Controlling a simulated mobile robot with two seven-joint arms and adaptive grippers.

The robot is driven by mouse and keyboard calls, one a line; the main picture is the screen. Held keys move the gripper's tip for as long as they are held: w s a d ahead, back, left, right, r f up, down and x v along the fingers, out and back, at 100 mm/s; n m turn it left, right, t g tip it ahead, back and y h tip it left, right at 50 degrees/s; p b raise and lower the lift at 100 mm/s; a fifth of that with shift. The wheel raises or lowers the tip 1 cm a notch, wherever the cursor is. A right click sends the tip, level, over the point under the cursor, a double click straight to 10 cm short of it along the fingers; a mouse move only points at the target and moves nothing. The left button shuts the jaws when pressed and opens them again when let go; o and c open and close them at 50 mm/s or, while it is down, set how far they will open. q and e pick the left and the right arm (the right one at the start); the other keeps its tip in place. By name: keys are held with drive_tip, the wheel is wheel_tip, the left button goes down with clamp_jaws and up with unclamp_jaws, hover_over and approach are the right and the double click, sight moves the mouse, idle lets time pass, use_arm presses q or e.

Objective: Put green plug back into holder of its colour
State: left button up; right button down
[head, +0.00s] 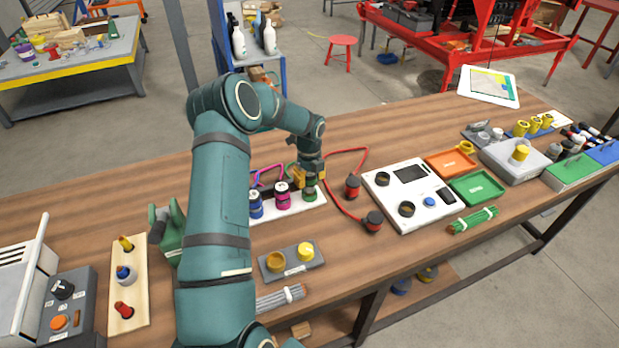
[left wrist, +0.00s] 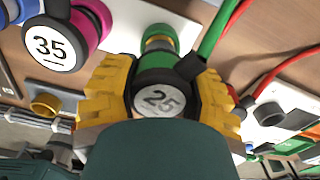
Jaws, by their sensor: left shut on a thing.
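My left gripper (head: 308,178) is shut on the green plug, marked 25 (left wrist: 158,100), with yellow fingers on both sides of it. A green cable (left wrist: 217,32) leads up from the plug's black side boot. A green holder (left wrist: 157,33) stands just beyond the plug on a white base, in line with it. A brassy band shows between them; I cannot tell how far the plug is in. In the head view, the blue plug (head: 255,205) and magenta plug (head: 282,195) sit on the white base to the left. The magenta plug shows 35 in the left wrist view (left wrist: 55,42). My right gripper is not in view.
A red cable (head: 331,200) with two dark red ends lies right of the gripper, beside a white panel box (head: 410,192). A grey block with yellow caps (head: 291,262) lies in front. Bare wood (head: 345,255) is free to its right.

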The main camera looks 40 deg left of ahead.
use_arm(q)
drive_tip(key=shift+f+b, duration=0.75)
drive_tip(key=shift+f, duration=0.5)
drive_tip(key=o, duration=1.3)
drive_tip(key=shift+o, duration=0.2)
wheel_tip(320, 180, up, 12)
drive_tip(key=shift+r, duration=0.1)
